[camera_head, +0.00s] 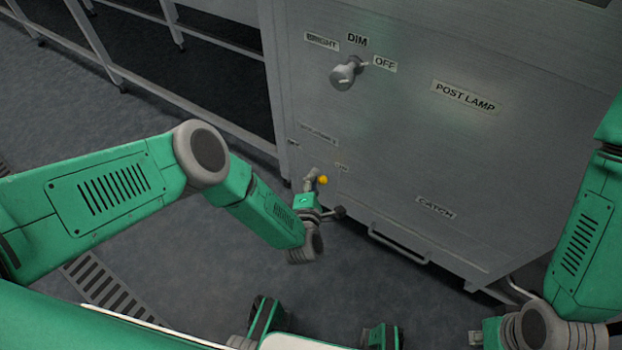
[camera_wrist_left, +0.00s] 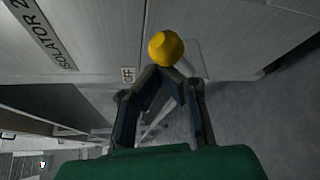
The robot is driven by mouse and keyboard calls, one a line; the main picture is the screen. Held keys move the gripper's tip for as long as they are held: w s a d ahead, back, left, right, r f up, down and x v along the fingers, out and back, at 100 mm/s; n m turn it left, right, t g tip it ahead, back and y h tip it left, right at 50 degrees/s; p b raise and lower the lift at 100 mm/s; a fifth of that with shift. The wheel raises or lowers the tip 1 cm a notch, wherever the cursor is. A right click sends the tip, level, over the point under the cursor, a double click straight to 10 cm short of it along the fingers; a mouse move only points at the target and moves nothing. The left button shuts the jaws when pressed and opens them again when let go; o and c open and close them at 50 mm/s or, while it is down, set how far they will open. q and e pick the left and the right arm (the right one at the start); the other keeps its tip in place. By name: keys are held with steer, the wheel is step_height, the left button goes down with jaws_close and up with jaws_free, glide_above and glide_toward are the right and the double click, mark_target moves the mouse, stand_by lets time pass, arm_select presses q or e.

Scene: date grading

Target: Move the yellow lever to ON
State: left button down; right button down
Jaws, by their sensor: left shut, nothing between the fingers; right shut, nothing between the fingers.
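The lever's yellow knob (camera_head: 323,180) is low on the left part of the grey metal cabinet. My left gripper (camera_head: 313,178) is right at it. In the left wrist view the yellow knob (camera_wrist_left: 166,48) sits just beyond my shut left fingertips (camera_wrist_left: 165,71); I cannot tell whether they touch. An OFF label (camera_wrist_left: 127,75) is left of the knob, and an ISOLATOR 2 label (camera_wrist_left: 42,32) is farther left. A small label (camera_head: 342,168) right of the knob is too small to read surely. My right gripper (camera_head: 475,338) is shut at the bottom right, apart from the cabinet.
A grey rotary knob (camera_head: 346,74) with BRIGHT, DIM and OFF labels is higher on the cabinet (camera_head: 400,140). A POST LAMP label (camera_head: 466,96) is to its right. A CATCH label (camera_head: 435,208) is above a bar handle (camera_head: 398,245). Metal racks (camera_head: 150,93) stand at the left.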

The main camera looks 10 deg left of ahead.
arm_select(q)
steer(key=shift+s+d+f, duration=0.2)
steer(key=shift+s+d, duration=0.05)
steer(key=shift+d, duration=0.15)
stand_by(0.3)
